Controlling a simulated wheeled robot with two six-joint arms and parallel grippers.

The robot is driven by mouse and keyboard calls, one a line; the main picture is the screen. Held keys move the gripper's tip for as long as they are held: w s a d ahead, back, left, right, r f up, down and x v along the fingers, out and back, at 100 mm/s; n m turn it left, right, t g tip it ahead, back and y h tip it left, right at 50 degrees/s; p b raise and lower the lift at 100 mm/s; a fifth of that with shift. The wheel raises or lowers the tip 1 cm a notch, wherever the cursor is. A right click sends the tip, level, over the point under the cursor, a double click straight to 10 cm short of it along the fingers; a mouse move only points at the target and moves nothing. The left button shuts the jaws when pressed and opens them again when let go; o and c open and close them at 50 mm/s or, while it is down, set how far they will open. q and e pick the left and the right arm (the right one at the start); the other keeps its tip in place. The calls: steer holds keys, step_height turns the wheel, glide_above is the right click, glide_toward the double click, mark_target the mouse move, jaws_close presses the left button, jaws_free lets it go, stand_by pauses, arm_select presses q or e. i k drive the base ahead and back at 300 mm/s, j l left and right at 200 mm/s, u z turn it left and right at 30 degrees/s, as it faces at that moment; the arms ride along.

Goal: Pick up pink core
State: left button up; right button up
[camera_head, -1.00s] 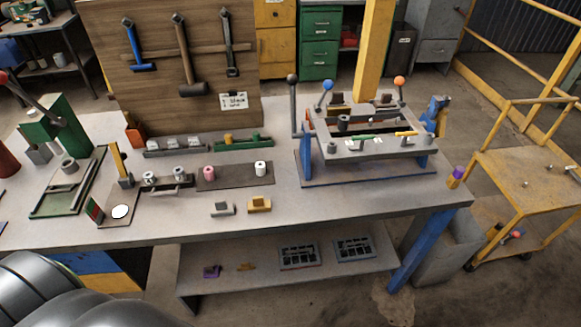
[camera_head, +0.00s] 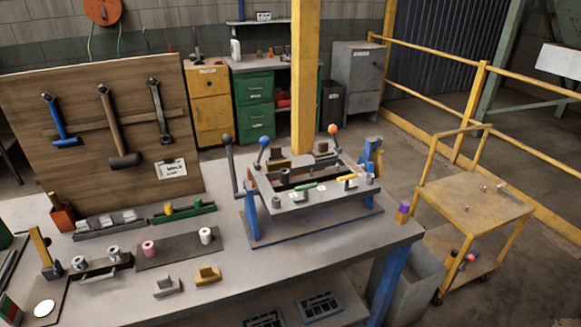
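The pink core (camera_head: 149,248) is a small pink cylinder. It stands upright near the left end of a dark flat plate (camera_head: 180,250) on the workbench. A white core (camera_head: 206,235) stands upright near the right end of the same plate. Neither of my grippers shows in the head view.
A grey block (camera_head: 167,287) and a yellow block (camera_head: 208,276) lie in front of the plate. A rack with a green base (camera_head: 184,213) stands behind it. A press-like fixture (camera_head: 312,190) with upright levers fills the bench's right side. A yellow cart (camera_head: 474,205) stands beyond the bench.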

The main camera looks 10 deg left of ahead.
mark_target(150, 249)
steer(key=u, duration=1.4)
steer(key=k, duration=0.05)
